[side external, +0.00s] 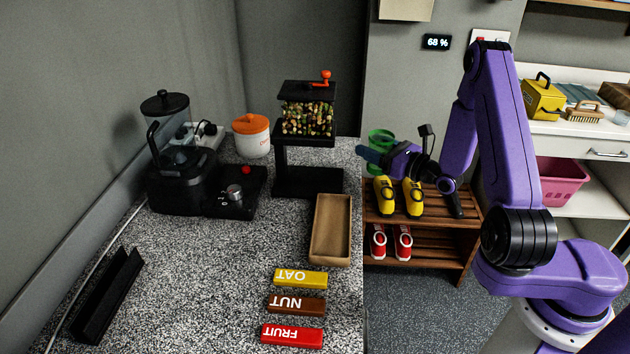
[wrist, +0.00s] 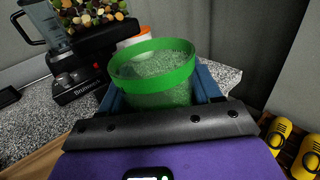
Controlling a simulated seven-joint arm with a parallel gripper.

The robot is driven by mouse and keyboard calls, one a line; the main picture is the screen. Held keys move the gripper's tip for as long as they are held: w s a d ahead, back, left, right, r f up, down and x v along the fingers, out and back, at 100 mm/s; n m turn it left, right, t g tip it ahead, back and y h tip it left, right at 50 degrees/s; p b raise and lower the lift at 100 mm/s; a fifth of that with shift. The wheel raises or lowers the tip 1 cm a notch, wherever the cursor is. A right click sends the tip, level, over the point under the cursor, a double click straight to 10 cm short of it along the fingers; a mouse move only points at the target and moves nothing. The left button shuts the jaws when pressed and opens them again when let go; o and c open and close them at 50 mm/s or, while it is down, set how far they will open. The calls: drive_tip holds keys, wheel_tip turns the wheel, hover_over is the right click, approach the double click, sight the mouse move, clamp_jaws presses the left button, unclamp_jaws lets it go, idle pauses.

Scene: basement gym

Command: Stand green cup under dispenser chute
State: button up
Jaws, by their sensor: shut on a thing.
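The green see-through cup (wrist: 153,75) is held between the blue fingers of my gripper (wrist: 160,92), its open rim facing up in the wrist view. In the side external view my gripper (side external: 368,153) is at the right of the dispenser, near the counter's right edge, with the cup (side external: 381,138) behind it. The dispenser (side external: 308,118) is a black stand with a clear hopper of mixed bits and an orange knob on top. Its base (side external: 310,181) is bare. The chute itself is hard to make out in either view.
A black blender (side external: 172,150) and an orange-lidded white jar (side external: 252,135) stand left of the dispenser. A wooden tray (side external: 318,229) lies in front of it, with OAT (side external: 301,279), NUT (side external: 296,304) and FRUIT (side external: 292,336) blocks nearer. A shoe rack (side external: 420,234) stands beside the counter.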

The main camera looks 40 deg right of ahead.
drive_tip(key=shift+w+d+f+n+g+y, duration=2)
drive_tip(key=shift+n+g+y, duration=3.65)
drive_tip(key=shift+y, duration=1.35)
drive_tip(key=shift+n, duration=0.35)
drive_tip(key=x, duration=1.7)
drive_tip(key=shift+w+a+r, duration=0.1)
drive_tip(key=shift+w+a, duration=0.05)
drive_tip(key=shift+a, duration=0.2)
drive_tip(key=shift+f+t, duration=0.25)
drive_tip(key=shift+f, duration=0.05)
drive_tip(key=shift+f, duration=0.1)
drive_tip(key=o, duration=1)
